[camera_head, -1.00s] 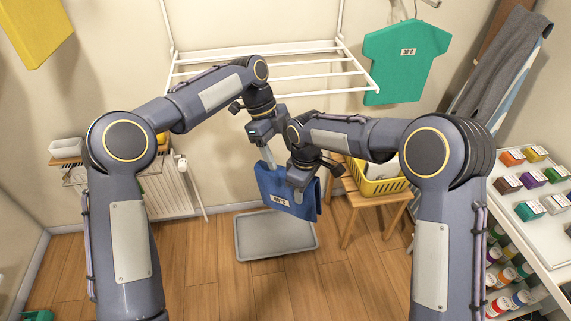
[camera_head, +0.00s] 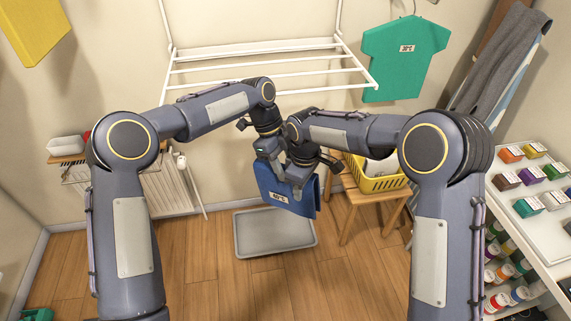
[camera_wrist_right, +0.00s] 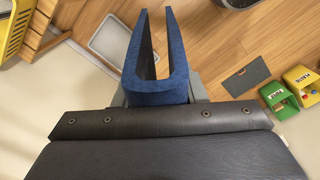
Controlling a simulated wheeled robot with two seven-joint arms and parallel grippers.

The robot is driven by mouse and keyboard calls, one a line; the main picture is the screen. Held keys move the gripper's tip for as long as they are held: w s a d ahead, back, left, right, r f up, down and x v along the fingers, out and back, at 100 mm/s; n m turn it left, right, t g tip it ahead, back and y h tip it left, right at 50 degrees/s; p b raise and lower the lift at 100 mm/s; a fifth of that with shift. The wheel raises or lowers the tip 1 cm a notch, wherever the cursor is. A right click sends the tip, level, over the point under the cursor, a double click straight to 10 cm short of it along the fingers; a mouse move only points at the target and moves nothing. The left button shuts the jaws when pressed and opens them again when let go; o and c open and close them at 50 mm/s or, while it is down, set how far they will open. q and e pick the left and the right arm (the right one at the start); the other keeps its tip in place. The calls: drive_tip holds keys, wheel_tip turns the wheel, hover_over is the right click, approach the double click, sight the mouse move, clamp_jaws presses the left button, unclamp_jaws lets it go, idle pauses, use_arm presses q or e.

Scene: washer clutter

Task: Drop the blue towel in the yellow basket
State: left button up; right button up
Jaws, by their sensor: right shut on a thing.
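The blue towel (camera_head: 283,197) hangs folded, with a white label on its front, above the grey floor tray in the head view. In the right wrist view the towel (camera_wrist_right: 157,85) is a U-shaped fold. My right gripper (camera_head: 298,188) is shut on the towel's upper part. My left gripper (camera_head: 278,168) is close beside the right one at the towel's top edge. Its fingertips are partly hidden, and I cannot tell whether it touches the towel. The yellow basket (camera_head: 382,185) stands to the right of the towel, partly hidden by my right arm. It also shows in the right wrist view (camera_wrist_right: 12,28).
The basket stands on a wooden stool (camera_head: 350,199). The grey tray (camera_head: 275,250) lies on the floor. A white drying rack (camera_head: 270,68) is on the wall behind, a green shirt (camera_head: 405,60) hangs at right, and a shelf of coloured items (camera_head: 540,205) stands far right.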

use_arm(q)
drive_tip(key=shift+c, duration=2.1)
use_arm(e)
drive_tip(key=o, duration=1.1)
